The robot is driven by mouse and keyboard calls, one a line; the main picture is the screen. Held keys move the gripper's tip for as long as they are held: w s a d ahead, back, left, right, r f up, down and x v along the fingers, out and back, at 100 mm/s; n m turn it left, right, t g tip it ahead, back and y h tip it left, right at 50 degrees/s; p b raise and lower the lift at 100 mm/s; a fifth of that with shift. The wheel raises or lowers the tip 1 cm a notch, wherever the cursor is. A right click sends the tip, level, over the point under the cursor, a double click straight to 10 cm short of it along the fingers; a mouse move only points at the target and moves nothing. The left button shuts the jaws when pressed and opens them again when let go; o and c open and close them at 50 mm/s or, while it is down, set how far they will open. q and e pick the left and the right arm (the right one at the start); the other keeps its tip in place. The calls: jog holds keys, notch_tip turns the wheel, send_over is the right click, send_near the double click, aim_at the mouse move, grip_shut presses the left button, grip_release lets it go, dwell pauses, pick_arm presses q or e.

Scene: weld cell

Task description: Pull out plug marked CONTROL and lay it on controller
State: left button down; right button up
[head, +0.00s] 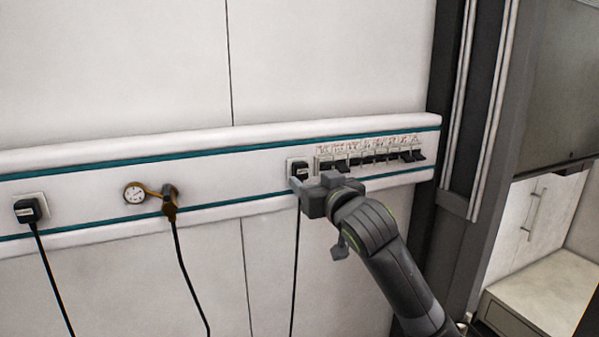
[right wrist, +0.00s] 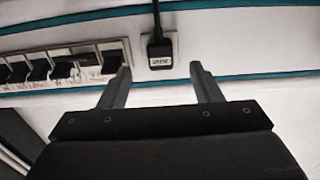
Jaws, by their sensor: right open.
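A black plug (head: 299,168) sits in a white wall socket just left of the row of switches. In the right wrist view this plug (right wrist: 160,52) has a pale label, too blurred to read surely, and a black cord. Another black plug (head: 27,211) sits in a socket at the far left; its marking is unreadable. My right gripper (head: 301,184) is open in front of the nearer plug. In the right wrist view its fingers (right wrist: 160,70) stand apart on either side of the plug, not visibly touching it. I cannot make out a controller. My left gripper is out of view.
A row of dark switches (head: 370,159) with small labels runs along the white rail (head: 90,188), right of the nearer plug. A round gauge (head: 134,193) and a brass fitting (head: 169,199) with a black line are left. A pale cabinet (head: 540,222) stands right.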

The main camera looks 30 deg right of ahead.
aim_at(302, 173)
jog(key=shift+w+d, duration=0.1)
jog(key=shift+w, duration=2.4)
grip_shut()
jog(key=shift+s, duration=0.1)
jog(key=shift+s, duration=2.95)
